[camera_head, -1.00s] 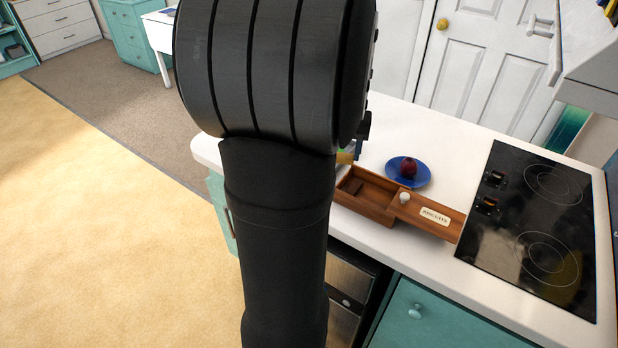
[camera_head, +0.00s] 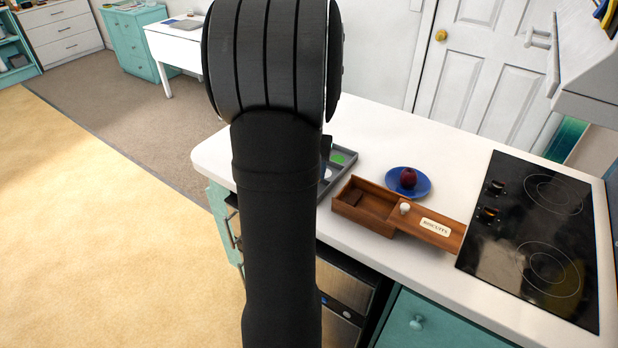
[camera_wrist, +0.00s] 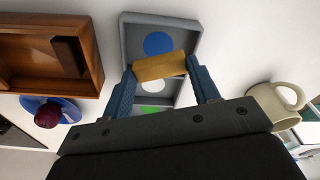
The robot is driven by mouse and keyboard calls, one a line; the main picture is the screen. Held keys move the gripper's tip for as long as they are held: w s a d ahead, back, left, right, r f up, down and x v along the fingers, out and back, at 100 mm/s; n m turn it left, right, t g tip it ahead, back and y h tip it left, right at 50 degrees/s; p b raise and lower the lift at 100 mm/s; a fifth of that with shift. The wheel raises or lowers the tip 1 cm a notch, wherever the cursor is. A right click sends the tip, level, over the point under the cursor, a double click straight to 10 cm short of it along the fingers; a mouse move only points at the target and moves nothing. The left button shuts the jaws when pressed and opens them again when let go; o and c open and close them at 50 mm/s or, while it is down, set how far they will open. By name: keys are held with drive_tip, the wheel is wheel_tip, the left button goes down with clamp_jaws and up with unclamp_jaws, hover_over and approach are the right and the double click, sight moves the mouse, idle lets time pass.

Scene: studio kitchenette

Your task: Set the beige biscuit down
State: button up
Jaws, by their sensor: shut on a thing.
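In the wrist view my gripper (camera_wrist: 162,66) has its two blue fingers shut on the beige biscuit (camera_wrist: 160,68), a tan block lying crosswise between the tips. It is over a grey compartment tray (camera_wrist: 162,19); I cannot tell how high. A blue disc (camera_wrist: 158,43) shows in the tray's far compartment, just beyond the biscuit. A white disc and a green patch (camera_wrist: 151,109) show nearer, partly covered by the biscuit and gripper. In the head view the tray (camera_head: 350,167) is partly hidden behind my arm, which also hides the biscuit and most of my gripper.
A wooden box (camera_head: 383,228) labelled for biscuits, its lid (camera_head: 447,240) slid partly open, holds a dark brown block (camera_head: 353,198). A blue plate (camera_head: 422,184) carries a dark red fruit (camera_head: 408,178). A cream mug (camera_wrist: 268,102) stands right of the tray. A black hob (camera_head: 520,260) lies right.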

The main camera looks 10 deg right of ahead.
drive_tip(key=shift+f, duration=1.75)
drive_tip(key=shift+f, duration=0.15)
drive_tip(key=o, duration=0.9)
wheel_tip(320, 180, up, 12)
drive_tip(key=s, duration=0.1)
drive_tip(key=shift+s+a, duration=0.15)
drive_tip(key=shift+a, duration=0.1)
